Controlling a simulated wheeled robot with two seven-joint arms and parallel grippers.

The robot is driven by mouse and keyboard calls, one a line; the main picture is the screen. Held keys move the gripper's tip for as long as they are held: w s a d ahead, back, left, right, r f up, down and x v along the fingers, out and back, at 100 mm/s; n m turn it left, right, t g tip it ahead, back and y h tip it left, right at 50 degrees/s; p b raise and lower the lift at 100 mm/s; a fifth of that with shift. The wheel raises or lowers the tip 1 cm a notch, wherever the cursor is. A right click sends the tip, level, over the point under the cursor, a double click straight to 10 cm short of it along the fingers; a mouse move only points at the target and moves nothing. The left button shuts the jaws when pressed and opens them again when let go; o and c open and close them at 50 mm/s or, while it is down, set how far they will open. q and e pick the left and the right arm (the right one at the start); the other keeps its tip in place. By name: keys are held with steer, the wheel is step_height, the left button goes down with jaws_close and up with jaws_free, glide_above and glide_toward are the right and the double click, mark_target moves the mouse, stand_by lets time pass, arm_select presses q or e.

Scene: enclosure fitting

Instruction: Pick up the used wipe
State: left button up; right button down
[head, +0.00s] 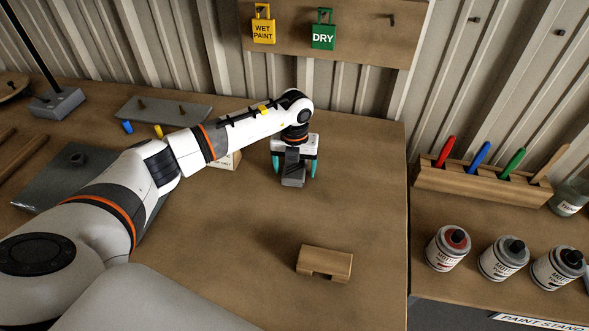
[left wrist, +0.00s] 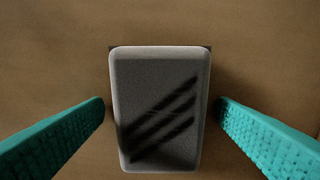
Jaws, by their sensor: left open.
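The used wipe appears as a grey, round-cornered pad with dark diagonal streaks (left wrist: 150,75). It fills the middle of the left wrist view, and in the head view its grey end (head: 292,182) shows below my left gripper. My left gripper (head: 295,176) points down over the bench with its teal fingers open. In the left wrist view one finger is on each side of the pad, with a gap of bench visible on both sides. The pad's far part is hidden by the gripper in the head view. My right gripper is not in view.
A notched wooden block (head: 325,262) lies at the front of the brown bench (head: 220,255). Tags hang behind.

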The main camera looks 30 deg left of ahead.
arm_select(q)
steer(key=shift+c, duration=0.6)
steer(key=c, duration=0.9)
steer(key=shift+r, duration=0.1)
steer(key=shift+c, duration=0.2)
